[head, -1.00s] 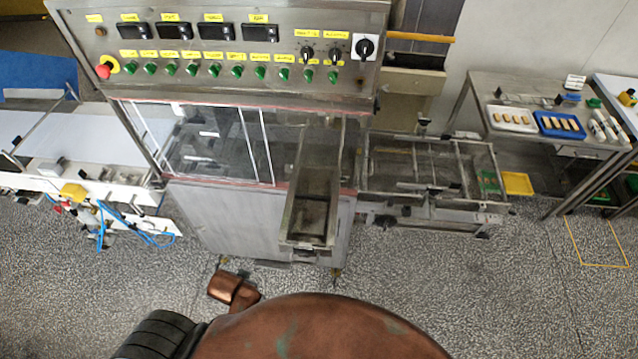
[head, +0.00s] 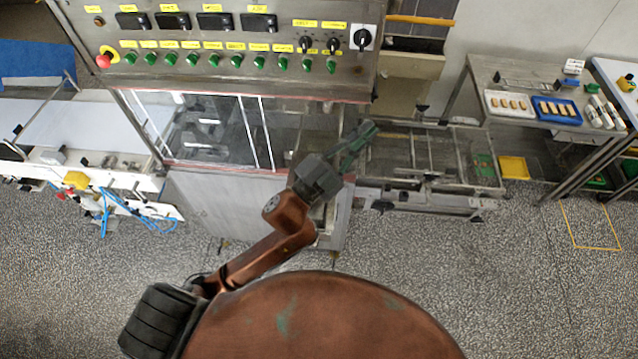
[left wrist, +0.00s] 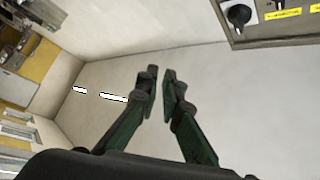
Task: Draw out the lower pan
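A steel trough-like pan (head: 326,232) sticks out from the front of the enrober in the head view. My left forearm and gripper hide most of it, and I cannot tell whether it is the lower pan. My left gripper (head: 367,133) is raised above it, with green fingers pointing up and right towards the mesh conveyor. In the left wrist view the two fingers of my left gripper (left wrist: 159,72) stand slightly apart with nothing between them. They touch nothing that I can see. My right gripper is not in view.
The control panel (head: 220,60) with knobs and a red stop button overhangs the front. A mesh conveyor (head: 450,160) extends right. A steel table (head: 490,75) with trays stands at the back right. A feed conveyor (head: 85,130) is on the left. The floor in front is open.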

